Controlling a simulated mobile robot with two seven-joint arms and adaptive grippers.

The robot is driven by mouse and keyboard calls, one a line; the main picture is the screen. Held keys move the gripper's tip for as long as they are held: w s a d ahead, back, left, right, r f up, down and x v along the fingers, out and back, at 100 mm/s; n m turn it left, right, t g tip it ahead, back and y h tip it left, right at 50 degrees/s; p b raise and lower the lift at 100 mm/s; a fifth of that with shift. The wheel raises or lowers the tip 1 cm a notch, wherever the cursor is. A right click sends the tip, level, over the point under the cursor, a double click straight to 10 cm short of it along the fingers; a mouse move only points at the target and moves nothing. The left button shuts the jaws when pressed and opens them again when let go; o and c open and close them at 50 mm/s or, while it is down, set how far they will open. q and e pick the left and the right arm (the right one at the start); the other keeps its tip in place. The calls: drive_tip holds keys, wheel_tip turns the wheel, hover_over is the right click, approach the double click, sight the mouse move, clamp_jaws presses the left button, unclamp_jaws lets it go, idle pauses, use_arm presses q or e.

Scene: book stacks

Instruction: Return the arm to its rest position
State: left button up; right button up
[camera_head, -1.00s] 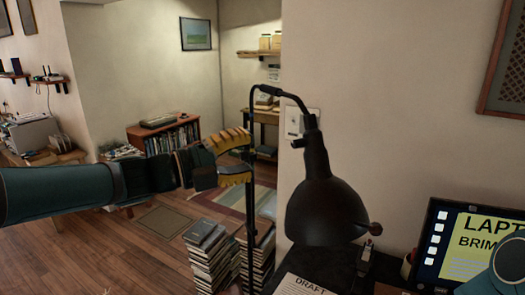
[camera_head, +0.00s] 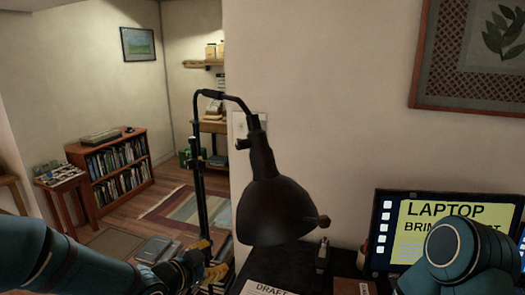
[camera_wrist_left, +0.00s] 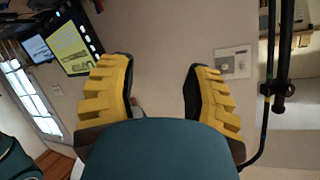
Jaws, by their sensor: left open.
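My left gripper (camera_head: 207,262) has yellow padded fingers and is low in the head view, left of the black lamp, by the lower part of its pole. In the left wrist view its two yellow fingers (camera_wrist_left: 159,85) stand wide apart with nothing between them. My left arm (camera_head: 85,262) comes in from the lower left corner. A teal part of my right arm (camera_head: 458,252) shows at the lower right, in front of the laptop screen; the right gripper is out of view.
The black lamp (camera_head: 275,208) hangs over the dark desk, its thin pole (camera_head: 197,170) close to my left gripper. The laptop (camera_head: 405,222) stands right. Book stacks (camera_head: 155,249) lie on the floor behind my left arm. A bookcase (camera_head: 118,170) stands at the far left.

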use_arm(q)
drive_tip(key=s+d+f+n+g+y+b, duration=0.1)
drive_tip(key=s+f+n+g, duration=0.2)
drive_tip(key=f, duration=0.6)
drive_tip(key=s+f+n+g+y, duration=0.1)
drive_tip(key=s+f+n, duration=0.3)
drive_tip(key=f, duration=0.5)
drive_tip(key=s+d+f+n+g+y+b, duration=0.1)
drive_tip(key=s+f+n+g, duration=0.4)
drive_tip(key=s+f, duration=0.8)
drive_tip(key=shift+s+d+n+g+y, duration=0.4)
drive_tip(key=shift+s+n, duration=0.05)
drive_tip(key=shift+n, duration=0.25)
